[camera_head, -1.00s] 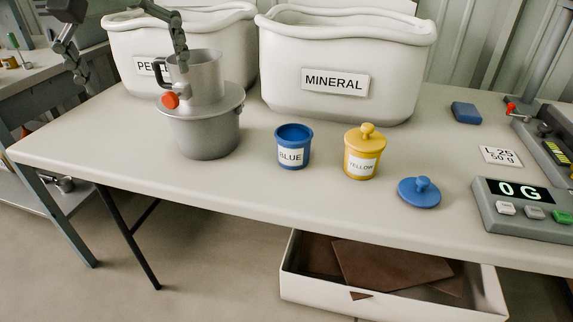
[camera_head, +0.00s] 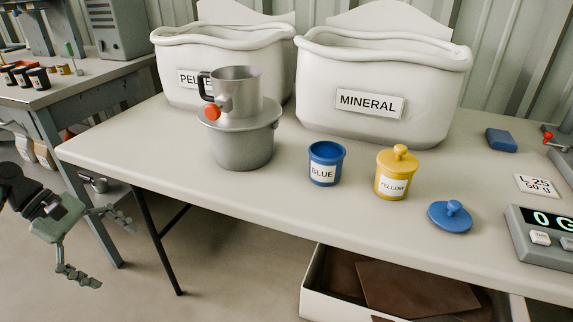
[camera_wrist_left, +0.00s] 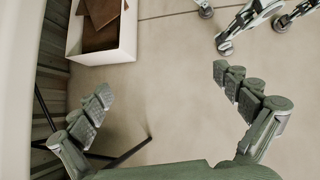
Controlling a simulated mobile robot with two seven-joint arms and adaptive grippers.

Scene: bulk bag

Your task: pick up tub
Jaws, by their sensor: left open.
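A blue tub (camera_head: 325,164) labelled BLUE stands upright and without a lid on the table. Its blue lid (camera_head: 450,215) with a knob lies on the table to the right. A yellow tub (camera_head: 394,175) labelled YELLOW stands between them with its lid on. My left gripper (camera_head: 103,247) is open and empty, off the table's left front edge and well away from the tubs. In the left wrist view its spread fingers (camera_wrist_left: 160,90) have only floor between them. My right gripper is not in the head view.
A metal pot (camera_head: 243,148) with a jug (camera_head: 236,92) on it stands left of the tubs. White bags marked PEL… (camera_head: 222,60) and MINERAL (camera_head: 385,75) stand behind. A scale (camera_head: 540,238) is at the right.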

